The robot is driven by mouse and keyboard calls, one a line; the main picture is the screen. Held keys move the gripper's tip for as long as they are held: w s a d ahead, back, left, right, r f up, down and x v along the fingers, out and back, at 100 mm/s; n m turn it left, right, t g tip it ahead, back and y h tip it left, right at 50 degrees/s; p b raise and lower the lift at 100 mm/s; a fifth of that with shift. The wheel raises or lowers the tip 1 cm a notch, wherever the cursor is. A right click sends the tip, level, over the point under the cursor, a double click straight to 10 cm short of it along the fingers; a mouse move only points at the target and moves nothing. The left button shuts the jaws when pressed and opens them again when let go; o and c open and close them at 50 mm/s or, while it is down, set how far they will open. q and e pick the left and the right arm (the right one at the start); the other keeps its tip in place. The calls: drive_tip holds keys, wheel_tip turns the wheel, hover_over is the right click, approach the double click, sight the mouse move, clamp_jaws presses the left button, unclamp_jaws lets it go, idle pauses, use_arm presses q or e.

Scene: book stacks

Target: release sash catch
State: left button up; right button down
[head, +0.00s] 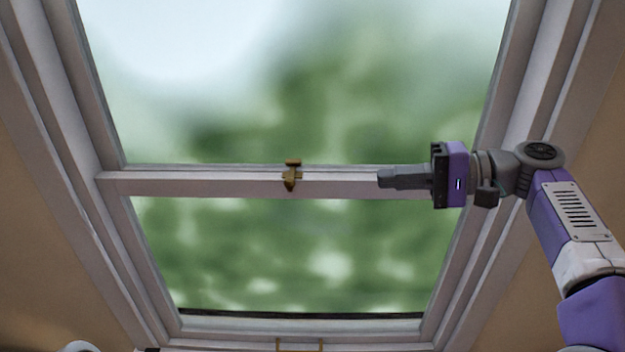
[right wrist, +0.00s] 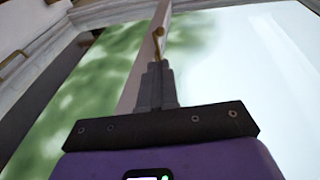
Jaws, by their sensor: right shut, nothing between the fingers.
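The sash catch (head: 292,175) is a small brass fitting at the middle of the window's meeting rail (head: 200,183) in the head view. In the right wrist view the brass catch (right wrist: 159,36) shows just beyond the fingertips, on the pale rail (right wrist: 138,75). My right gripper (head: 382,178) is shut and empty. It points left along the rail, to the right of the catch and apart from it in the head view. It also shows in the right wrist view (right wrist: 157,68). My left gripper is not in view.
The white window frame (head: 110,245) surrounds both panes, with blurred greenery behind the glass. A brass handle (head: 299,345) sits at the bottom edge. Tan wall (head: 45,275) lies to either side. The rail left of the catch is clear.

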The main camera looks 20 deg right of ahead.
drive_tip(key=p, duration=0.1)
approach(291, 172)
drive_tip(key=s+a, duration=0.3)
drive_tip(key=a, duration=0.3)
drive_tip(key=shift+w+a+f, duration=0.1)
drive_tip(key=shift+w+a, duration=0.05)
drive_tip(key=shift+w, duration=0.1)
